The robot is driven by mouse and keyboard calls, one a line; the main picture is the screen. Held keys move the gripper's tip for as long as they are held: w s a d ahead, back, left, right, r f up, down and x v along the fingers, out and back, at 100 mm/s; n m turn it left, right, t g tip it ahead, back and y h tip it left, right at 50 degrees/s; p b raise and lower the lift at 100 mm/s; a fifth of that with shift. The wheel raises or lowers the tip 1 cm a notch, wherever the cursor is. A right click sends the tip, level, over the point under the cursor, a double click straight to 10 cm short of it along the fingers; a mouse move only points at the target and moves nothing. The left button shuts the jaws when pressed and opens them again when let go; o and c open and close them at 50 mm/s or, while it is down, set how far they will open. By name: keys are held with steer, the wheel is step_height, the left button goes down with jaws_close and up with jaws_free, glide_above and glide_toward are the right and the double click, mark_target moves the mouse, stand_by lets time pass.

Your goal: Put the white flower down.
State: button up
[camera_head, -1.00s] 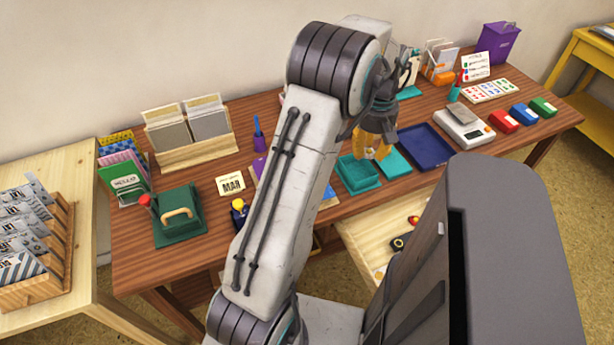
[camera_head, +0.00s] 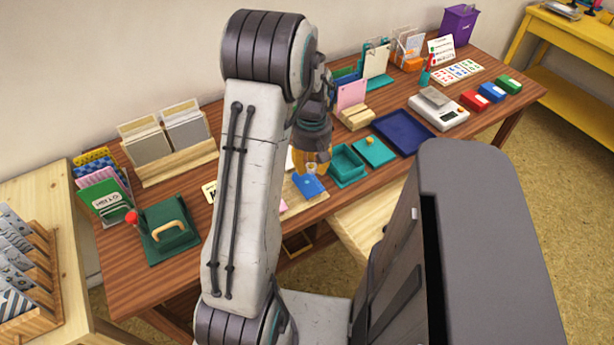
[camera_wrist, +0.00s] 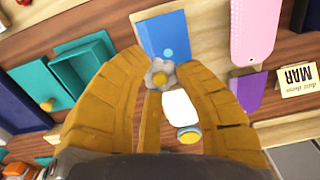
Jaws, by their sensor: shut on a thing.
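The white flower (camera_wrist: 161,75) is a small greyish-white blossom shape with a yellow centre. In the wrist view it sits between the tips of my gripper (camera_wrist: 160,82), whose yellow-brown fingers are shut on it. In the head view my gripper (camera_head: 312,160) is over the front middle of the desk, just behind a blue card (camera_head: 309,187). The blue card also shows beyond the flower in the wrist view (camera_wrist: 164,35). I cannot tell how high the flower is above the surface. The lower part of what I hold is hidden.
An open teal tray (camera_head: 346,168) and its knobbed teal lid (camera_head: 375,151) lie just right of my gripper. A navy tray (camera_head: 403,133) is farther right. In the wrist view, a white piece with a yellow-and-blue end (camera_wrist: 186,132) and a pink tag (camera_wrist: 252,30) lie nearby.

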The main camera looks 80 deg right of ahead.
mark_target(307, 182)
steer(key=shift+w+a+f, duration=0.2)
steer(key=shift+w+f, duration=0.25)
steer(key=shift+w, duration=0.05)
steer(key=shift+f, duration=1.9)
steer(key=shift+f, duration=0.2)
steer(key=o, duration=0.7)
steer(key=shift+r, duration=0.15)
step_height(307, 182, up, 12)
steer(key=shift+p, duration=0.4)
steer(key=shift+r, duration=0.1)
